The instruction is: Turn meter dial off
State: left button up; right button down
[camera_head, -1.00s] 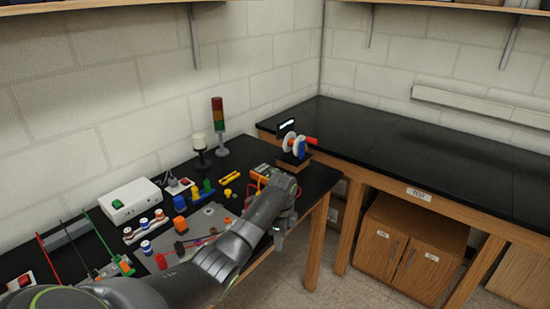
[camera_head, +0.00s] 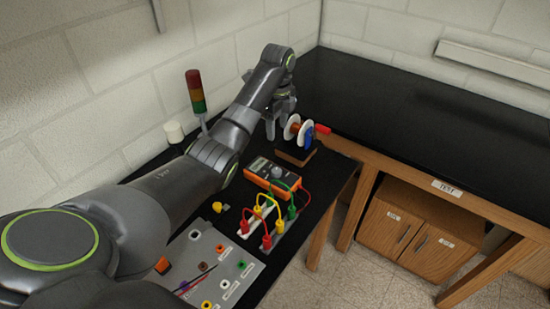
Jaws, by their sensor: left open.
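The orange multimeter (camera_head: 277,177) lies on the black bench in the camera_head view, with its small display at the upper left. Its grey round dial (camera_head: 279,172) shows on its face; I cannot read the setting. My left gripper (camera_head: 276,124) is open and empty, held in the air beyond the meter and beside the cable spools. It is apart from the dial. My left arm crosses the picture from the lower left. My right gripper is not in view.
White and blue spools (camera_head: 298,131) stand just right of my left gripper. Red, yellow and green leads (camera_head: 268,208) arch over a white strip in front of the meter. A red-green signal tower (camera_head: 196,92) stands behind my arm. The right bench (camera_head: 410,120) is clear.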

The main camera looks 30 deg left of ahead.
pick_arm(q)
jog(key=s+d+f+b, duration=0.1)
jog(key=f+b, duration=0.1)
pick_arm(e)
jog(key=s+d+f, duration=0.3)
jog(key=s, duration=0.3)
pick_arm(q)
jog(key=b, duration=0.5)
send_over(277, 171)
notch_tip(277, 171, down, 6)
jog(key=shift+f+b, duration=0.25)
jog(key=shift+b, duration=0.35)
notch_tip(277, 171, down, 7)
jog(key=shift+r+p, duration=0.1)
jog(key=shift+p, duration=0.55)
jog(key=shift+f, duration=0.8)
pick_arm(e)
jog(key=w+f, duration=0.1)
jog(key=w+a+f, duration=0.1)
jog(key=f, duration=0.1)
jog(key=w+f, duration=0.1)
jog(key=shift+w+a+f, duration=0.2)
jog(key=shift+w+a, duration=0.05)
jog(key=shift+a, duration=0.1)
pick_arm(q)
jog(key=shift+c, duration=0.4)
